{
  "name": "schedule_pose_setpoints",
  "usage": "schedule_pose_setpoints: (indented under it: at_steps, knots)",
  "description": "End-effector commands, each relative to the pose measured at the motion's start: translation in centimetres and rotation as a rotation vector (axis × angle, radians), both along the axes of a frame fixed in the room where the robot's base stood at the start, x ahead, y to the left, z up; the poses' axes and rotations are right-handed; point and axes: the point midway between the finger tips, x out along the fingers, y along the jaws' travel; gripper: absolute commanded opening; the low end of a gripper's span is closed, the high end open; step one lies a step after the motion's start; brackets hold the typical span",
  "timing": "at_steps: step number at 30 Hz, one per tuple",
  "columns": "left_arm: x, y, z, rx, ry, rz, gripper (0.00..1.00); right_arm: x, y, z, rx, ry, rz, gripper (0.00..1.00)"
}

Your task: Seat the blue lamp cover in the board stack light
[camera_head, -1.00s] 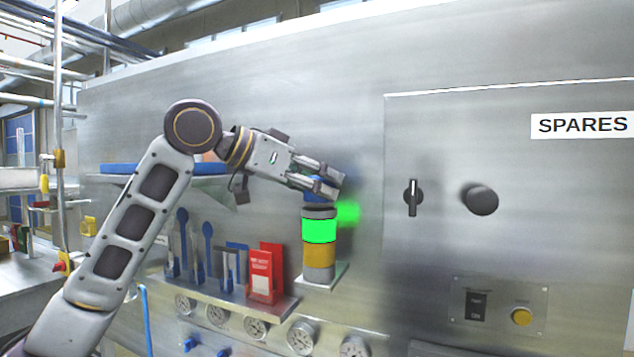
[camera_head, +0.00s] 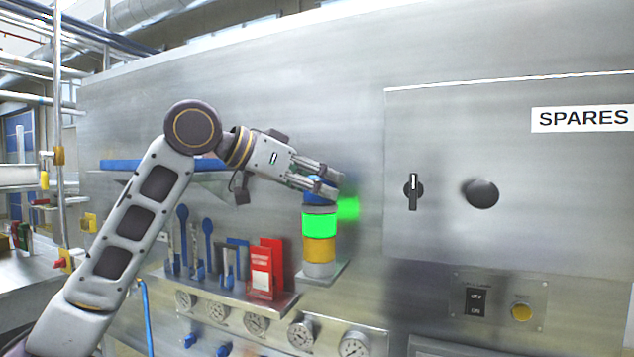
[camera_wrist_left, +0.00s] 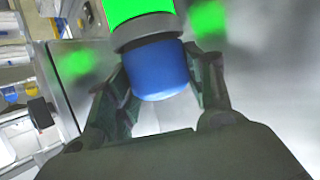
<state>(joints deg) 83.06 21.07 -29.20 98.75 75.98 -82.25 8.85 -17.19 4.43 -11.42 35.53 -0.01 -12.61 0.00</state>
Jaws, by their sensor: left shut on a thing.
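The stack light (camera_head: 319,250) stands on a small bracket on the steel wall, with a lit green section above an amber one and a grey collar on top. My left gripper (camera_head: 322,189) is at its top, shut on the blue lamp cover (camera_head: 318,197). In the left wrist view the blue cover (camera_wrist_left: 158,72) sits between the two fingers (camera_wrist_left: 162,85), against the grey collar (camera_wrist_left: 142,30). Whether it is fully seated I cannot tell. My right gripper is not in view.
A shelf (camera_head: 232,288) left of the light holds blue tools and a red booklet (camera_head: 264,270). Several gauges (camera_head: 256,323) sit below. To the right is a panel labelled SPARES (camera_head: 583,119) with a knob (camera_head: 480,194). The wall above is clear.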

Motion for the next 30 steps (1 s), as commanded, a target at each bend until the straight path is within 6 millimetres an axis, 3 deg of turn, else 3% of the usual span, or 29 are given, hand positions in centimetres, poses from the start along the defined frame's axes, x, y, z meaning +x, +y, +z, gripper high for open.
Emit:
schedule_pose_setpoints:
  at_steps: [13, 14, 19, 30]
  knots:
    - [0.01, 0.02, -0.43, 0.0, 0.0, 0.0, 0.29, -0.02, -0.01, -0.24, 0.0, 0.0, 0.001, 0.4]
    - [0.01, 0.01, -0.4, 0.0, 0.0, 0.0, 0.56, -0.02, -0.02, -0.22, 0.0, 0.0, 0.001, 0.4]
    - [0.0, 0.01, -0.39, 0.0, 0.0, 0.0, 0.77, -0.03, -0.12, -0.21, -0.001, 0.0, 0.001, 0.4]
    - [-0.02, 0.06, -0.38, 0.0, 0.0, 0.0, 0.77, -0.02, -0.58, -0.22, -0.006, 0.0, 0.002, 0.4]
